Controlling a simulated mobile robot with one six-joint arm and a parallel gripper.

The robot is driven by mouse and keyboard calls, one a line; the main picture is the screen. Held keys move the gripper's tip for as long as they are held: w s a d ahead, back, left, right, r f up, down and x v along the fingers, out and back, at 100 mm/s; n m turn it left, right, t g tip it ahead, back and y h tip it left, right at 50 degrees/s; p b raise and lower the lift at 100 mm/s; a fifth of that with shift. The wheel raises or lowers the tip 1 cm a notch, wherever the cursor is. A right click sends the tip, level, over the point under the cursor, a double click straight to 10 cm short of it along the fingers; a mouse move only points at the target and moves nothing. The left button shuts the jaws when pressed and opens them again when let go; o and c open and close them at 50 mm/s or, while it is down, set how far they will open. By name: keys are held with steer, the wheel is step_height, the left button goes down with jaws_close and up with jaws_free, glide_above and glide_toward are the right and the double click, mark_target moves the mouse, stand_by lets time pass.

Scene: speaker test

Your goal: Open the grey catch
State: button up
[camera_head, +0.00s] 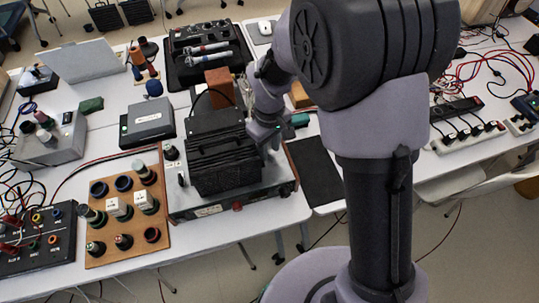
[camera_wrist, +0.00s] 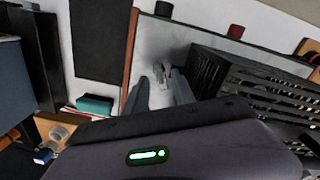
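The grey catch (camera_wrist: 161,72) appears to be the small pale metal piece on the light top of the test unit (camera_wrist: 205,37), close beside the black finned block (camera_wrist: 245,80). In the wrist view my gripper (camera_wrist: 160,86) has two grey fingers spread apart, with the catch at or just beyond their tips. I cannot tell whether they touch it. In the head view my gripper (camera_head: 271,143) is low at the right side of the finned block (camera_head: 224,160), on the test unit (camera_head: 205,211). The catch is hidden there behind my gripper.
A wooden board with plugs and cups (camera_head: 126,208) stands left of the unit. A black mat (camera_head: 316,171) lies to its right. A brown block (camera_head: 220,84) and a teal block (camera_head: 300,120) are behind. A red knob (camera_wrist: 237,31) is on the unit's front.

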steer(key=shift+f, duration=0.65)
jaws_close()
steer(key=m, duration=0.4)
steer(key=shift+d+m, duration=0.1)
steer(key=shift+m, duration=0.3)
jaws_free()
